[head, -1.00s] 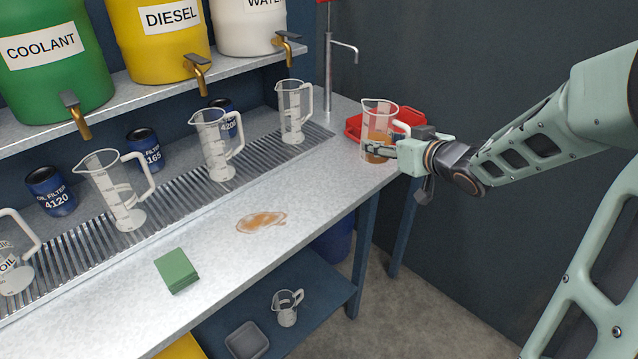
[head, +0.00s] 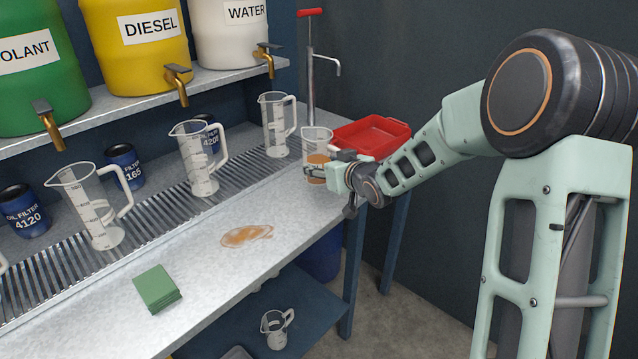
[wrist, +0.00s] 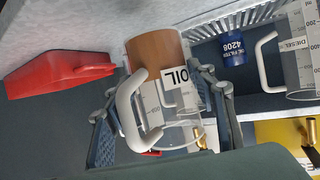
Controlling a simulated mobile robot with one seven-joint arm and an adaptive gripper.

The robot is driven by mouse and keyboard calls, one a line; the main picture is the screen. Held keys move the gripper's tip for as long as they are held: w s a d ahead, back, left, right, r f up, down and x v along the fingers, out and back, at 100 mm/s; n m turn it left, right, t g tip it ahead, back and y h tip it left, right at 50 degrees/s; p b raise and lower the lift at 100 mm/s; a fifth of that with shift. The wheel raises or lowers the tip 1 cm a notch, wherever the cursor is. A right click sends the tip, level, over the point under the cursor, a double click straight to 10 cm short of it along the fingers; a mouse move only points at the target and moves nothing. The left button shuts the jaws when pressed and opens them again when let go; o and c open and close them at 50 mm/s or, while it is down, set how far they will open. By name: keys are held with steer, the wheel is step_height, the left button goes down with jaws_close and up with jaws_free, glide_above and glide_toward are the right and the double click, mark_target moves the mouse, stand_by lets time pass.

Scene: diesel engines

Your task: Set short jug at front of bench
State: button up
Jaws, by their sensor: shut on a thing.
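The short jug (head: 318,143), clear with brown liquid in it, is in my gripper (head: 331,169) over the right end of the bench (head: 215,275). In the wrist view the jug (wrist: 155,52) sits between the two fingers of my gripper (wrist: 165,105), with an OIL label and its white handle towards the camera. In the head view it looks upright; I cannot tell whether its base touches the bench top. Fingers and wrist hide part of its lower half.
Several taller empty jugs stand on the drip grille, the nearest (head: 277,122) just left of the held jug. A red tray (head: 372,134) lies behind it. A brown spill (head: 247,235) and green sponge (head: 157,289) lie on the bench front. Another small jug (head: 277,328) is below.

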mark_target(319, 182)
steer(key=shift+w+a+f, duration=0.2)
steer(key=shift+a+f, duration=0.1)
steer(key=f, duration=0.3)
steer(key=shift+w+a+f+b, duration=0.1)
steer(key=shift+a+f+b, duration=0.05)
steer(key=shift+a+b, duration=0.2)
steer(key=shift+d+f, duration=0.1)
steer(key=shift+f, duration=0.05)
steer(key=shift+f, duration=0.25)
steer(key=o, duration=1.4)
steer(key=shift+r, duration=0.1)
